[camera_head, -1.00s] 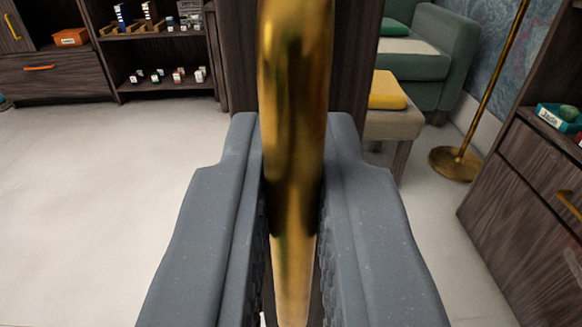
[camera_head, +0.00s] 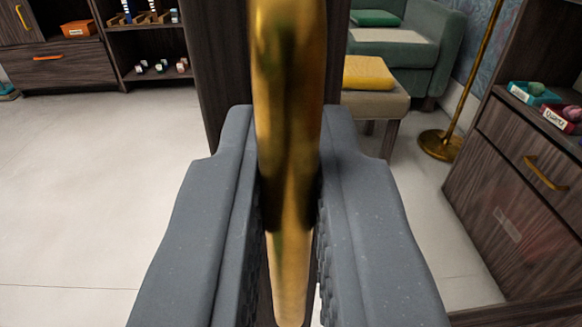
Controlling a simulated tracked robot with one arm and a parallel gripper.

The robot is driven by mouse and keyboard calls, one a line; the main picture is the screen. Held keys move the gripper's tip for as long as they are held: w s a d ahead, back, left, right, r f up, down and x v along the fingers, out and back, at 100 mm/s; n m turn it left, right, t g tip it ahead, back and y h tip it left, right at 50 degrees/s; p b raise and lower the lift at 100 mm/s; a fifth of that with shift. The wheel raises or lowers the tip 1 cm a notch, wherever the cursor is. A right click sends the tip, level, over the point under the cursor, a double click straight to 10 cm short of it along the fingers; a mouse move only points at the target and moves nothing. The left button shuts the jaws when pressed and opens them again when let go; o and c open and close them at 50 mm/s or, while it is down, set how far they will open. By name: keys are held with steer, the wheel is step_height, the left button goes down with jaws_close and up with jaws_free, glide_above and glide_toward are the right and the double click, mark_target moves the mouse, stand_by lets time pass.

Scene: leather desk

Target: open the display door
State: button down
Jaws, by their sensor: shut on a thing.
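My gripper (camera_head: 287,215) is shut on a brass door handle (camera_head: 286,90), an upright gold bar that runs between its two grey fingers. Behind the handle stands a dark wood door (camera_head: 225,70), seen nearly edge-on as an upright panel. The handle and the fingers hide much of the door. Its hinge side and how far it stands open cannot be told from this view.
Dark shelves (camera_head: 160,75) with small items stand at the back left. A stool (camera_head: 375,100) with a yellow cushion (camera_head: 368,72), a green armchair (camera_head: 410,50) and a brass floor lamp base (camera_head: 440,145) are behind. A drawer cabinet (camera_head: 515,190) is at right. Pale floor is clear at left.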

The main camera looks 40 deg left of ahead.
steer(key=c, duration=1.6)
jaws_free()
steer(key=v, duration=1.3)
steer(key=shift+s+d+p, duration=0.2)
steer(key=shift+d+p, duration=0.1)
steer(key=shift+p, duration=0.1)
